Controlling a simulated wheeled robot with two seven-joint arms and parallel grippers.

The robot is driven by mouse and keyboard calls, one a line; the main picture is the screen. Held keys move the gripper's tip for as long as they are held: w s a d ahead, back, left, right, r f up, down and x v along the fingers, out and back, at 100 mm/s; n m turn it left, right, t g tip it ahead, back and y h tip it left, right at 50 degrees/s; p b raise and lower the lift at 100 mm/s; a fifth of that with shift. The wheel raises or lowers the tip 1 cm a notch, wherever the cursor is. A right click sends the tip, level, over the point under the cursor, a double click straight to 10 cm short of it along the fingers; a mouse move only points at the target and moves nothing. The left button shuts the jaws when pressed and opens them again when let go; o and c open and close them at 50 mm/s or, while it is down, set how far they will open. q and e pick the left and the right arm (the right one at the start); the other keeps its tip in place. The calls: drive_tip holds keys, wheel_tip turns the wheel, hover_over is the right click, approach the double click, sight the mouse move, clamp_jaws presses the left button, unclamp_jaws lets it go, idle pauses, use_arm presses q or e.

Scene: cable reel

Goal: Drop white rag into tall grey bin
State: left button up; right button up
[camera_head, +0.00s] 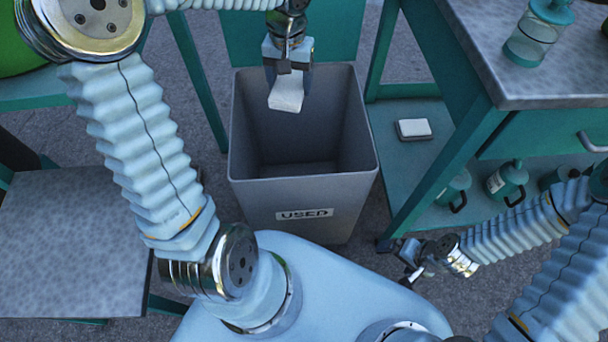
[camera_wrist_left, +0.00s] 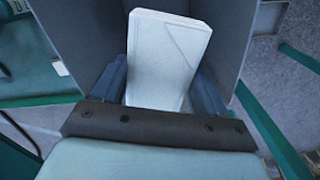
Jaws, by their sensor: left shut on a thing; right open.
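The white rag (camera_head: 286,92) is a small folded block held at the tips of my left gripper (camera_head: 287,80). In the left wrist view the rag (camera_wrist_left: 165,60) sits between the two fingers. My left gripper is shut on it, over the back part of the opening of the tall grey bin (camera_head: 250,205). The bin is labelled "USED" and stands upright on the floor; what I see of its inside looks empty. My right gripper (camera_head: 412,275) is open, low at the right, beside the bin and in front of the green bench leg.
A green bench with a grey top (camera_head: 530,75) stands at the right. Its lower shelf holds a white-topped block (camera_head: 413,129) and several green canisters (camera_head: 507,180). A clear green-lidded jar (camera_head: 540,35) stands on top. A grey table (camera_head: 75,240) is at the left.

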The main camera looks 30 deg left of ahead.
use_arm(q)
drive_tip(key=shift+f, duration=0.25)
drive_tip(key=o, duration=1)
drive_tip(key=shift+o, duration=0.2)
wheel_tip(320, 180, up, 14)
drive_tip(key=p, duration=0.1)
drive_tip(key=shift+f, duration=0.1)
